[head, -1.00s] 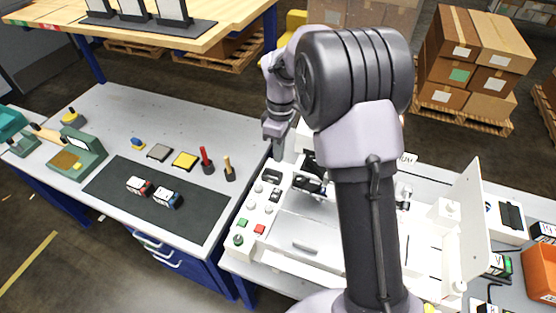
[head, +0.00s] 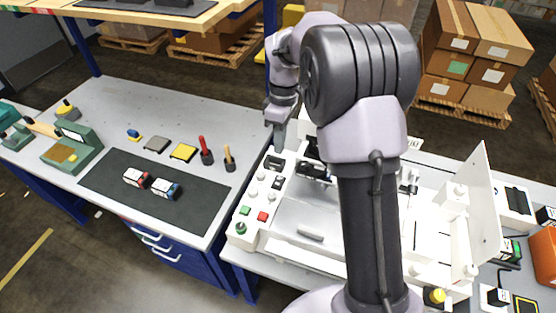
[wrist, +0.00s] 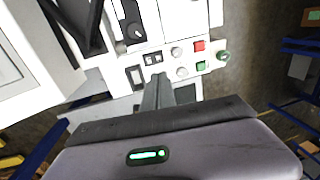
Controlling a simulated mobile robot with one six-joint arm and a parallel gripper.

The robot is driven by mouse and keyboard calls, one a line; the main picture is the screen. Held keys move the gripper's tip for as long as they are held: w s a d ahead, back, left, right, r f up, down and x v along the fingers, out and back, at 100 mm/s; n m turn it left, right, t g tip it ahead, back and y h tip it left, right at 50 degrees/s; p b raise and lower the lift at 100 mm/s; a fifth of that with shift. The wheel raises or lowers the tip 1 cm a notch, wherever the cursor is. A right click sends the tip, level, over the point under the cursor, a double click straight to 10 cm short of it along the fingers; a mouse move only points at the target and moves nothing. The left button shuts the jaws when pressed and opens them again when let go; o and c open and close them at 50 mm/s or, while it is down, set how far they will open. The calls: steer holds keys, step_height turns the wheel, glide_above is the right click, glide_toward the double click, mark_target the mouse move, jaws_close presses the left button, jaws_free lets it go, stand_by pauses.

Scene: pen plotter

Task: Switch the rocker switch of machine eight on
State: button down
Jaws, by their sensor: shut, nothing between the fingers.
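The white plotter machine (head: 262,240) stands on the right bench with its lid raised. Its control strip carries a green knob (head: 240,228), a green button (head: 245,210), a red button (head: 263,216), grey knobs and a dark-framed rectangle (head: 274,163). A small switch with two black squares (wrist: 153,58) sits beside a grey knob (wrist: 177,52) in the wrist view. I cannot tell which dark part is the rocker, or its position. My gripper (head: 279,147) is shut and empty, above the far end of the strip; contact is unclear. Its fingertips (wrist: 160,78) show just below the switch in the wrist view.
Cartons (head: 480,50) stand behind. The raised lid panel (head: 485,205) is at right. My arm hides the machine's middle.

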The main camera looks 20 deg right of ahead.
mark_target(277, 183)
steer(key=f+b, duration=0.1)
steer(key=f, duration=0.3)
steer(key=s+f+b, duration=0.1)
steer(key=f, duration=0.3)
steer(key=a+f+b, duration=0.1)
steer(key=f, duration=0.3)
steer(key=shift+s+f+b, duration=0.2)
steer(key=shift+s+b, duration=0.05)
steer(key=shift+b, duration=0.1)
steer(key=shift+f+b, duration=0.2)
steer(key=shift+b, duration=0.15)
steer(key=shift+s+a+t+b, duration=0.15)
steer(key=shift+s+t+b, duration=0.15)
steer(key=shift+b, duration=0.15)
steer(key=shift+w+f, duration=0.1)
steer(key=shift+f, duration=0.05)
steer(key=shift+w+p, duration=0.15)
steer(key=shift+p, duration=0.2)
